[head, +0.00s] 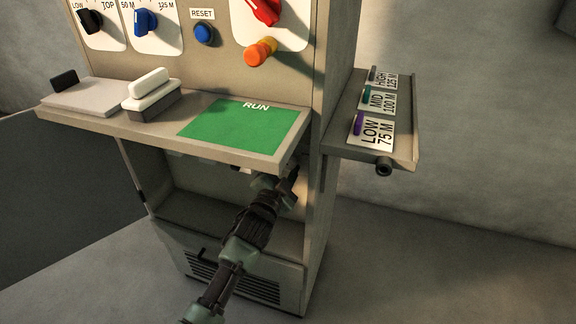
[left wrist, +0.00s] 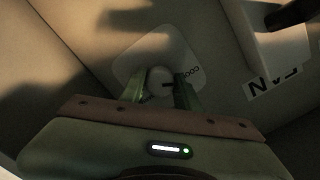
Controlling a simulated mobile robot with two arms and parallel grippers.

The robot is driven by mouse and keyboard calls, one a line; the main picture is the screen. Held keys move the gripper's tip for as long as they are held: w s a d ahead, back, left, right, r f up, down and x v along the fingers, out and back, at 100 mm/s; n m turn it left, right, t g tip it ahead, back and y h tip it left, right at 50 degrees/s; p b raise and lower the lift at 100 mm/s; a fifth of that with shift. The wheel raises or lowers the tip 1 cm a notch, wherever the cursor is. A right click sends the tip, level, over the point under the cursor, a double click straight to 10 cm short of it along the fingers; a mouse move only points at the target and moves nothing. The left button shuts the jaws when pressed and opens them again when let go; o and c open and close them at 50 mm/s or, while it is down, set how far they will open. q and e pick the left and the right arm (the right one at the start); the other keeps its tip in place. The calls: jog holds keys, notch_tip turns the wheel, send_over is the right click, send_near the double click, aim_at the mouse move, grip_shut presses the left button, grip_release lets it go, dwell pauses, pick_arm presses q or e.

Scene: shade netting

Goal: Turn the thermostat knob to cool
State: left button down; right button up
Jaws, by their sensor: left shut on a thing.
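The thermostat knob (left wrist: 158,77) is a small pale round knob on a pale rounded plate (left wrist: 135,62) in the left wrist view. The word COOL stands at the right of this plate. A short dark mark shows beside the knob, towards the right finger. My left gripper (left wrist: 161,92) has its two green fingers on either side of the knob and is shut on it. In the head view my left arm reaches up under the shelf, and the gripper (head: 281,182) is partly in shadow; the knob is hidden there. My right gripper is in neither view.
A shelf (head: 93,121) with a green RUN area (head: 243,128) overhangs my left arm. A side ledge (head: 402,146) carries LOW, MID and HIGH tags. An open dark door (head: 70,200) stands at left. In the wrist view a dark handle (left wrist: 288,14) and another label are at right.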

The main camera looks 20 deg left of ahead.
pick_arm(q)
jog(key=shift+f, duration=0.15)
jog(key=c, duration=1)
grip_release()
jog(key=shift+c, duration=0.2)
jog(key=shift+s, duration=0.15)
jog(key=shift+s, duration=0.35)
jog(key=s, duration=0.7)
jog(key=shift+p, duration=0.45)
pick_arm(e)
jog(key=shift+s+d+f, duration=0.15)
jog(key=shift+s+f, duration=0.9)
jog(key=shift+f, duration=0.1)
pick_arm(q)
jog(key=shift+a, duration=0.15)
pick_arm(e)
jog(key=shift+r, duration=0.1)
